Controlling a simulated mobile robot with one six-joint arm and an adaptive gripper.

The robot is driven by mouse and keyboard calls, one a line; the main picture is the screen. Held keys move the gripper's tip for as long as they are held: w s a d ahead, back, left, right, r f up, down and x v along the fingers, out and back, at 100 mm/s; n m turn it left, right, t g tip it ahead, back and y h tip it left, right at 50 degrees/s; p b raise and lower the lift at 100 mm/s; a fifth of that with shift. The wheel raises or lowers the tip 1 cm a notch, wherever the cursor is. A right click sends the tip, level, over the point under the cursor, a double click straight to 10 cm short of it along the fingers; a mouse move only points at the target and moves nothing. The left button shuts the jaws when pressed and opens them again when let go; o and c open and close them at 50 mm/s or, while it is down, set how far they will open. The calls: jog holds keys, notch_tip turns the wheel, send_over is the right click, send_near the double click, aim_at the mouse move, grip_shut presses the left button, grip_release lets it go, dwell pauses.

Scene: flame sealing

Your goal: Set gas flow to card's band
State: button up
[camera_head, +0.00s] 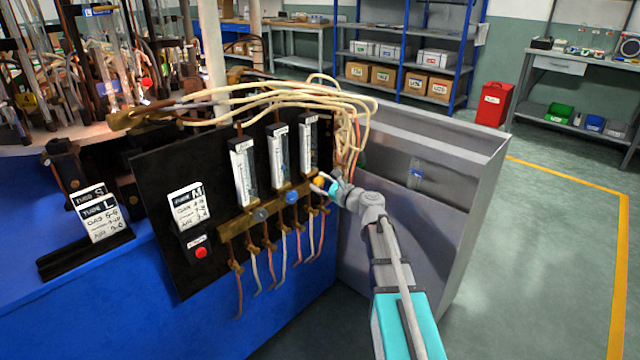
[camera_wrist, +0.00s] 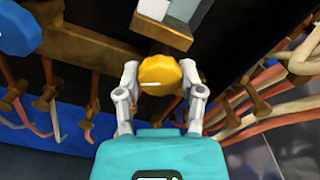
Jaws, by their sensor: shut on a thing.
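My gripper (camera_head: 333,187) is at the rightmost valve of the black panel (camera_head: 160,170). In the wrist view its two fingers are shut on a yellow knob (camera_wrist: 160,76), one on each side. Three flow tubes with white scales stand above the valves: left (camera_head: 243,172), middle (camera_head: 277,157), right (camera_head: 308,145). Their float heights are too small to read. A card marked M (camera_head: 190,206) is fixed to the panel's left; its numbers are hard to read. A blue knob (camera_head: 292,197) and a grey knob (camera_head: 261,214) sit left of my gripper.
Cards marked S and L (camera_head: 100,215) stand in a black holder at the left. A red button (camera_head: 201,253) is below the M card. Pale hoses (camera_head: 290,92) loop over the panel. A grey metal wall (camera_head: 420,200) stands close on the right.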

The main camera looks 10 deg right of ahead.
jog(key=o, duration=1.2)
jog(key=shift+c, duration=0.2)
jog(key=v, duration=1.2)
